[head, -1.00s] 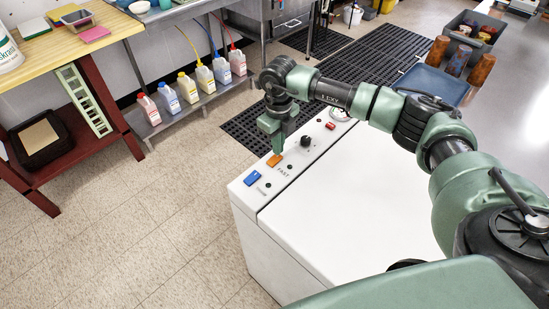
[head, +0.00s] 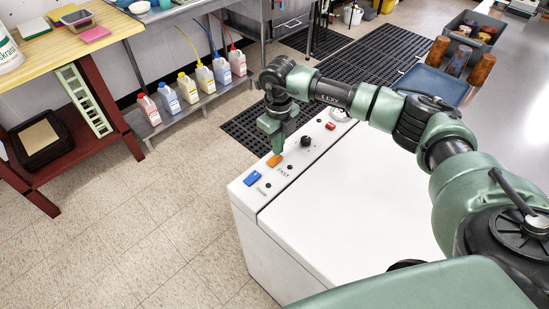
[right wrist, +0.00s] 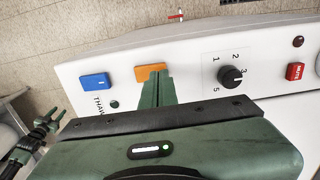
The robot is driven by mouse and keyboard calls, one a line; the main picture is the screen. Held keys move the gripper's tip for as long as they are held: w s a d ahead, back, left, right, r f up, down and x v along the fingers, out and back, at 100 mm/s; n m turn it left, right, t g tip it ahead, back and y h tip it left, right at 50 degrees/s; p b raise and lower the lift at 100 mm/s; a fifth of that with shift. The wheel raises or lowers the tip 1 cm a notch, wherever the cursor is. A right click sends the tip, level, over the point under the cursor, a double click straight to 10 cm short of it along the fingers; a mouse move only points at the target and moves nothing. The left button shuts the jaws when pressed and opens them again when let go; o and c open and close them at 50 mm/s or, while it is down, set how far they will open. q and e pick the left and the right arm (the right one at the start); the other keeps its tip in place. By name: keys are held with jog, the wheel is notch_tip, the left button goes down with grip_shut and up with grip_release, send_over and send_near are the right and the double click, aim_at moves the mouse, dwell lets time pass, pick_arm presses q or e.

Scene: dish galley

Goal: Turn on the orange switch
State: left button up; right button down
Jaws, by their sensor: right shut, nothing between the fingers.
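The orange switch (head: 274,160) sits on the white machine's control strip, between the blue switch (head: 252,178) and the black knob (head: 306,142). It also shows in the right wrist view (right wrist: 150,72). My right gripper (head: 277,150) is shut and empty, pointing down with its tips at the orange switch. In the right wrist view the fingertips (right wrist: 157,78) overlap the near edge of the switch; I cannot tell whether they press on it. A dark, greenish lamp (head: 290,167) is beside the switch.
A red button (head: 330,126) and a dial lie further along the control strip. The white machine top (head: 350,205) is bare under my right arm. Several bottles (head: 190,87) stand on a low shelf behind. Tiled floor is free at left.

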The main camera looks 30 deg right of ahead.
jog(key=shift+f+b, duration=0.7)
jog(key=shift+f, duration=0.25)
dwell(0.8)
jog(key=shift+r, duration=0.1)
jog(key=shift+r+p, duration=2.2)
jog(key=shift+r, duration=1.3)
jog(key=shift+f, duration=0.1)
